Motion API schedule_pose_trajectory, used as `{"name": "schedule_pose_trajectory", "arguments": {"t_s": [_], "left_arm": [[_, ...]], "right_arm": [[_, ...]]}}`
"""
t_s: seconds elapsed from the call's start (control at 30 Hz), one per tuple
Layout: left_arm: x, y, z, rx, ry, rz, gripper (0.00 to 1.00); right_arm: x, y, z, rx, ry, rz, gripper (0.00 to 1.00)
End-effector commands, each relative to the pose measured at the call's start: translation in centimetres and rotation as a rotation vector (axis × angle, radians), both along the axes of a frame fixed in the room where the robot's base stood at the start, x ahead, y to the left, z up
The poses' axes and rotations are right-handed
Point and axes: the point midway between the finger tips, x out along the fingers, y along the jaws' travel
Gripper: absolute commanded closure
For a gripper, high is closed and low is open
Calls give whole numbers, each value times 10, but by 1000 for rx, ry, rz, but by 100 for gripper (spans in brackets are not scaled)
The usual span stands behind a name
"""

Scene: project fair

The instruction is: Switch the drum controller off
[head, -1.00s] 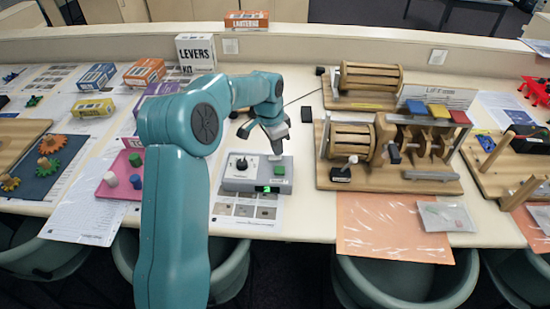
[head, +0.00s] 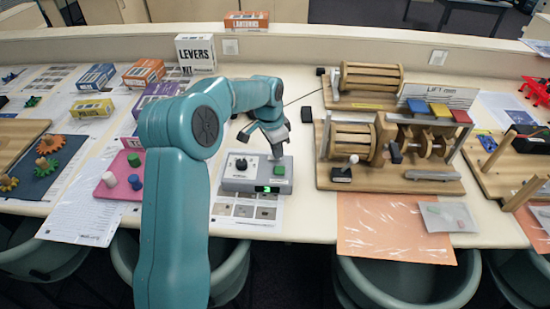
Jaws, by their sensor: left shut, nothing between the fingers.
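The drum controller (head: 231,184) appears to be the grey box near the table's front edge, in the middle of the head view. It has a black knob (head: 241,164) with a white mark at left and a green button (head: 280,170) at right. A small green display (head: 266,189) on its front is lit. My left gripper (head: 278,156) is shut and empty, pointing down just above and behind the green button. I cannot tell whether the fingertips touch the box. My right gripper is not in view.
A wooden drum machine (head: 420,187) stands to the right, with another drum unit (head: 370,76) behind it. A pink tray (head: 112,190) with pegs lies to the left. A white levers kit box (head: 196,54) stands behind. Printed sheets lie under the controller.

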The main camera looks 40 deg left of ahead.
Motion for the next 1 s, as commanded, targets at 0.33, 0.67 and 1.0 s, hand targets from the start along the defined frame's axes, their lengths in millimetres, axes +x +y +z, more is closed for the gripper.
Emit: {"name": "schedule_pose_trajectory", "arguments": {"t_s": [0.33, 0.67, 1.0], "left_arm": [[-1, 0, 1, -1, 6, 0, 100], [-1, 0, 31, -1, 3, 0, 100], [0, 0, 62, -1, 1, 0, 100]], "right_arm": [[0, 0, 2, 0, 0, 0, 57], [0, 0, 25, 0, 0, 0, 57], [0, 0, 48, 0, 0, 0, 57]]}}
